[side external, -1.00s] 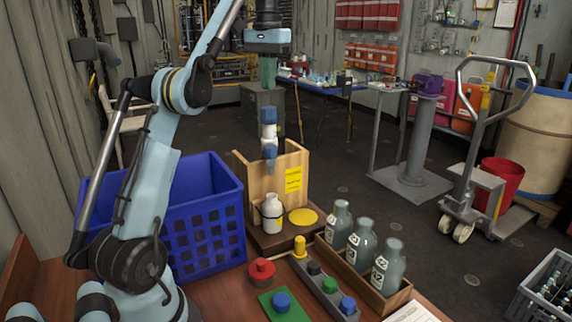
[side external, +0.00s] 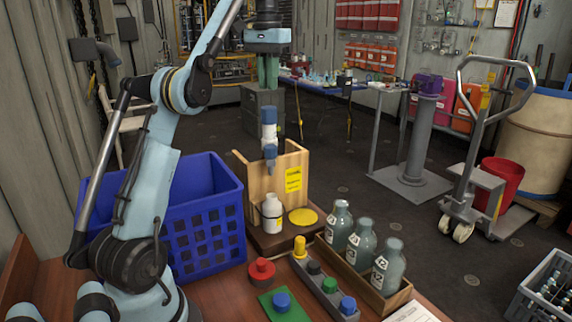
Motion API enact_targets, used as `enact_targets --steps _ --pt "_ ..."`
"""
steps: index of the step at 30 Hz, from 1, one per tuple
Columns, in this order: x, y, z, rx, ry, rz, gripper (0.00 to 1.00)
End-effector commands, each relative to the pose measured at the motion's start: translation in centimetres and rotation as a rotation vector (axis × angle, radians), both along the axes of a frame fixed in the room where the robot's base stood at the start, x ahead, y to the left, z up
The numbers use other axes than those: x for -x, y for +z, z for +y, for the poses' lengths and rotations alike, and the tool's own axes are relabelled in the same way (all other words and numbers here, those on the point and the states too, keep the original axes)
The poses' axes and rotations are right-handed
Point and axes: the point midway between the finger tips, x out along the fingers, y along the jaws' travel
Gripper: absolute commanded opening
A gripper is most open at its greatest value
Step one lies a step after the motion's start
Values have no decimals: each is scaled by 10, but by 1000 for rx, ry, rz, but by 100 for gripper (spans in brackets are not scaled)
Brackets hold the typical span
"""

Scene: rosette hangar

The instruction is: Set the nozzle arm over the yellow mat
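The nozzle arm (side external: 269,132), white and blue, stands upright at the wooden stand (side external: 293,160). Its blue lower end is above a white bottle (side external: 271,213), not over the yellow mat. The round yellow mat (side external: 303,217) lies bare on the stand's dark base, right of the bottle. My gripper (side external: 268,88) points down above the nozzle arm's top, with a gap below its green fingertips. The two fingers are slightly parted and hold nothing that I can see.
A blue crate (side external: 205,235) stands left of the stand. A wooden box (side external: 370,283) of grey bottles is at the right front. Red (side external: 261,271), green-mat (side external: 280,303) and coloured-button items (side external: 325,283) lie in front.

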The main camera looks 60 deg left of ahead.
Motion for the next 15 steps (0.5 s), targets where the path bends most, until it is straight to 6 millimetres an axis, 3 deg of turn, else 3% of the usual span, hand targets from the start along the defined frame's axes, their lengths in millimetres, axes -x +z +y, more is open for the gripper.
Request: enact_targets --steps 1,8,15 --pt "1 1 -3 0 3 0 21" --pt "12 8 -38 0 63 0 57" --pt "33 2 -76 0 135 0 57"
